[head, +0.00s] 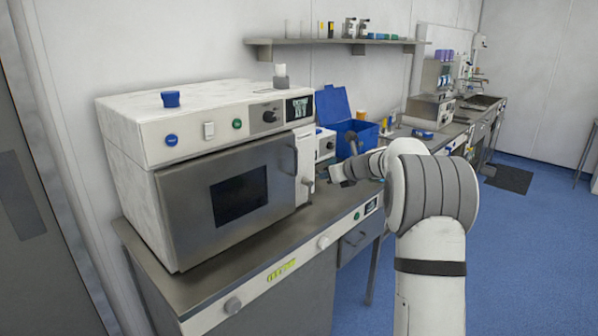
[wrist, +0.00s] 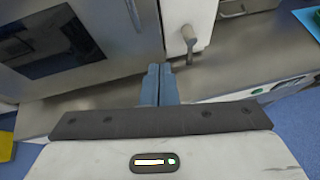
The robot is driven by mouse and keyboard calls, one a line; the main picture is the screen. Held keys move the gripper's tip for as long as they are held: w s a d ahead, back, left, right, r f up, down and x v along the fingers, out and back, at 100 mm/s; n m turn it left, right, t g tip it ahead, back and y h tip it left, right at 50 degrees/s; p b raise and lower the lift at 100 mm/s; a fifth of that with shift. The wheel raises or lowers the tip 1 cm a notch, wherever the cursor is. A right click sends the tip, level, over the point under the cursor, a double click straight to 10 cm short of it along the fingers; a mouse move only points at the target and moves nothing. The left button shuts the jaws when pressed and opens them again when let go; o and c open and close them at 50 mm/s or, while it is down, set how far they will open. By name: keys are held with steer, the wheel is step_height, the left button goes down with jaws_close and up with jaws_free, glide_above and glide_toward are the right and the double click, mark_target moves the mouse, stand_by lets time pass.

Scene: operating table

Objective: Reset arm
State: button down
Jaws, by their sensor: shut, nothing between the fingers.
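My gripper (wrist: 160,84) is in the lower middle of the wrist view, with its two blue-grey fingers together and nothing between them. In the head view my gripper (head: 337,173) is small, at the end of my white and grey arm, by the right end of the oven. The fingers appear over the steel counter top (wrist: 225,77), in front of the oven. I cannot tell how high above the counter they are.
A white and steel oven (head: 230,195) with a shut door stands on the counter (head: 217,268); a blue cap-like thing (head: 170,99) sits on top. A blue open box (head: 367,136) stands behind my arm. A shelf (head: 300,42) is above. Blue floor is free at right.

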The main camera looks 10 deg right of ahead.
steer(key=s+r+m+t+h, duration=0.3)
steer(key=s+r+m+h, duration=0.15)
steer(key=r+m, duration=0.5)
steer(key=s+d+f+m+g+h, duration=0.15)
steer(key=s+m+h, duration=0.25)
steer(key=s+m, duration=0.9)
steer(key=s+a+f+m+g, duration=0.3)
steer(key=s+m, duration=0.3)
steer(key=s, duration=0.4)
steer(key=s+a+f+m+g+y, duration=0.1)
steer(key=s+a+f+m+g, duration=0.2)
steer(key=s+f+m, duration=0.3)
steer(key=s+a+f+m+g+y, duration=0.1)
steer(key=s+a+f+m+g, duration=0.2)
steer(key=s, duration=1.2)
step_height(320, 180, down, 2)
steer(key=m, duration=0.3)
steer(key=shift+s+a+f+m, duration=0.15)
steer(key=shift+s+f+m, duration=0.1)
steer(key=shift+m, duration=0.1)
steer(key=c, duration=2.2)
jaws_free()
steer(key=shift+w+y, duration=0.1)
steer(key=shift+y, duration=0.15)
